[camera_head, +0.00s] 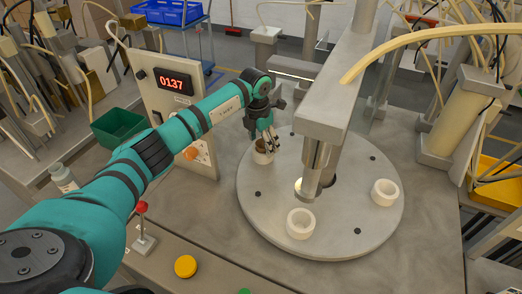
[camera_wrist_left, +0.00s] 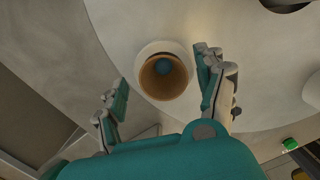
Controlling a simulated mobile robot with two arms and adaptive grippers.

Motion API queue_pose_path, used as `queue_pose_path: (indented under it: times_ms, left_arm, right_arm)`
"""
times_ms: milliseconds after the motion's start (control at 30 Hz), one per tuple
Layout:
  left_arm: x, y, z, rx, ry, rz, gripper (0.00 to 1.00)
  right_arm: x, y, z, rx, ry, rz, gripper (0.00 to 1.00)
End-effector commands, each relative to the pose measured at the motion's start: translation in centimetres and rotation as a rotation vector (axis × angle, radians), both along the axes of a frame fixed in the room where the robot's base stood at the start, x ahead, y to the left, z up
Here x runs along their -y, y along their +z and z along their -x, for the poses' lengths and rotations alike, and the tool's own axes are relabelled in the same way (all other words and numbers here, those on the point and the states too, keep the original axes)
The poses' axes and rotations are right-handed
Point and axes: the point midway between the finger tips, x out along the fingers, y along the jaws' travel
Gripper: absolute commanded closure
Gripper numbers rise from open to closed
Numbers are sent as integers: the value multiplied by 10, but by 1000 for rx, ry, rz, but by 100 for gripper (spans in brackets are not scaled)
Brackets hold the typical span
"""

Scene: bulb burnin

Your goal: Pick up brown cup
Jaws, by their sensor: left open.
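The brown cup (camera_wrist_left: 165,90) sits in a white ring holder (camera_wrist_left: 148,53) in the left wrist view, its round opening facing the camera. A dark blue-green round spot shows deep inside it. In the head view the cup (camera_head: 261,145) is small and partly hidden by my left gripper (camera_head: 268,143), above the white holder (camera_head: 263,157) at the turntable's left rear. My left gripper (camera_wrist_left: 160,72) is open in the wrist view, with one finger on each side of the cup and visible gaps between. My right gripper is not in view.
The grey round turntable (camera_head: 275,205) carries other white ring holders (camera_head: 300,223) and (camera_head: 384,192). A metal post and beam (camera_head: 330,100) stand right of my gripper. A panel with a red display (camera_head: 173,80) stands at left. A red-knobbed lever (camera_head: 142,207) and yellow button (camera_head: 186,266) are in front.

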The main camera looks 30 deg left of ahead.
Motion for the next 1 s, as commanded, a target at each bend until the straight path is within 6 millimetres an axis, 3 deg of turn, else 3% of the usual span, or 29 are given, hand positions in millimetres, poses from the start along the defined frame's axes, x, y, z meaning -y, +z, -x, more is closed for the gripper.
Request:
queue_pose_path:
  times_ms: [33, 333, 733, 867, 1000]
  left_arm:
    - [0, 1, 0, 0, -1, 0, 31]
    - [0, 1, 0, 0, -1, 0, 68]
    - [-1, 3, 0, -1, 0, -1, 69]
    - [-5, 16, 0, 1, 1, -2, 69]
    - [-14, 42, 1, 0, 4, -1, 69]
  right_arm:
    - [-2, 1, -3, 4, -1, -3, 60]
    - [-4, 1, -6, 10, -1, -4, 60]
    - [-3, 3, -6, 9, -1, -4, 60]
    - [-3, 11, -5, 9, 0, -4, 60]
    - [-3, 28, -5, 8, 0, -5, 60]
